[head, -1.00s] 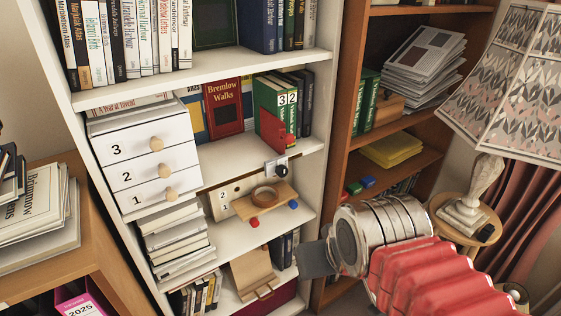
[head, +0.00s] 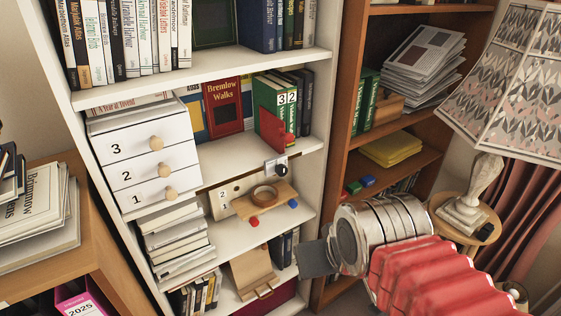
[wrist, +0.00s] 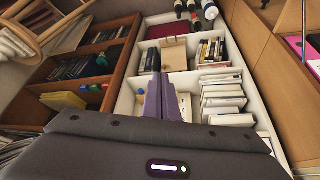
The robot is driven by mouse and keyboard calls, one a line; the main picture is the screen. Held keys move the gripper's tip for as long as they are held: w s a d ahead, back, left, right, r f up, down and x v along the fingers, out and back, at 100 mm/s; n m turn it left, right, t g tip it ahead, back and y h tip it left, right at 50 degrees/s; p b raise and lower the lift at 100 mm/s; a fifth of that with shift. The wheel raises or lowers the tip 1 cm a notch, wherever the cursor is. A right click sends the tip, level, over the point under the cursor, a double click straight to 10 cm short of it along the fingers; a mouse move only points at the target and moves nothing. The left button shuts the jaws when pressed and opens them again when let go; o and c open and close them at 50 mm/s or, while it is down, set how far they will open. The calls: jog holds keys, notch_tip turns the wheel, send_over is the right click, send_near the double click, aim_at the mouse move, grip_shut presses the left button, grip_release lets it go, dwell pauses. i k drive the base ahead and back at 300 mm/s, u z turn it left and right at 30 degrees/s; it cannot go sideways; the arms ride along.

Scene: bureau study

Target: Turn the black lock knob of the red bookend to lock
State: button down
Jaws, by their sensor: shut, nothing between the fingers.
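The red bookend (head: 271,124) stands on the middle white shelf in the head view, against green books numbered 3 and 2. A black knob (head: 282,170) sits on a small pale plate at that shelf's front edge, just below the bookend. The knob's exact angle is too small to tell. My gripper (wrist: 166,82) is shut and empty, its two purple fingers side by side in the wrist view. In the head view only its dark body (head: 318,258) shows, right of and below the knob and well apart from it. I cannot make out the bookend in the wrist view.
Below the knob, a wooden holder with a ring (head: 264,194) and red and blue ends juts from the shelf. A white drawer unit (head: 150,160) stands left. A brown bookcase (head: 340,150) and a lamp (head: 510,80) are at right.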

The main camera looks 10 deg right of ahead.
aim_at(282, 169)
jog(key=u, duration=1.05)
jog(key=k, duration=0.5)
jog(key=u, duration=0.1)
